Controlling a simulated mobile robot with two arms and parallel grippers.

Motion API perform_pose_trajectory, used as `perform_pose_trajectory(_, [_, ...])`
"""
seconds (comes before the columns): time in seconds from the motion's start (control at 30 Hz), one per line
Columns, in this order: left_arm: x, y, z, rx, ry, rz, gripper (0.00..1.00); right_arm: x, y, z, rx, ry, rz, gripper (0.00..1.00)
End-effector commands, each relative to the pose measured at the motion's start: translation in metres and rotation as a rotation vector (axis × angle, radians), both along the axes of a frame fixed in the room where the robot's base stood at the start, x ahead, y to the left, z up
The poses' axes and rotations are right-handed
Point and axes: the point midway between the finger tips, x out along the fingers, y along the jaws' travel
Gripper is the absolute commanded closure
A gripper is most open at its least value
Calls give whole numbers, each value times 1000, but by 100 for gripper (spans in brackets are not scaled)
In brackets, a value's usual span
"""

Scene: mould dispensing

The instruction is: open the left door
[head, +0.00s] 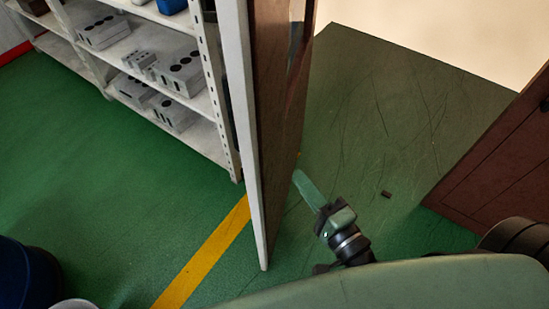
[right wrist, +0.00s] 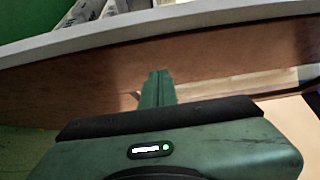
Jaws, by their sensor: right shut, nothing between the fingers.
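The left door (head: 273,100) stands upright in the middle of the head view, seen almost edge-on. Its pale narrow edge faces me and its brown face is turned right. My right gripper (head: 299,177) is just right of that brown face, low down, with its fingers shut and empty. In the right wrist view the shut green fingers (right wrist: 158,76) point at the brown door face (right wrist: 215,68). They are at or very close to it; I cannot tell if they touch. No handle shows on this door. My left gripper is not in view.
Another brown door (head: 500,150) stands at the right. A white shelf unit (head: 205,135) with grey boxes stands left. A dark blue bin (head: 25,275) is at lower left.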

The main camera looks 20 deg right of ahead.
Motion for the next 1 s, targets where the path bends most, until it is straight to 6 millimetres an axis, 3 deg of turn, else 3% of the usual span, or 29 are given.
perform_pose_trajectory(0.03, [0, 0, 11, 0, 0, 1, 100, 13, 2, 7, 2, -5, -4, 100])
perform_pose_trajectory(0.2, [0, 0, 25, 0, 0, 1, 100, 45, 11, 5, 2, -1, -1, 100])
perform_pose_trajectory(0.43, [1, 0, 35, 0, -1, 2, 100, 58, 38, 1, 0, 1, 0, 100])
perform_pose_trajectory(1.0, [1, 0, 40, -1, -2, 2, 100, 67, 51, -1, 0, 3, -5, 100])
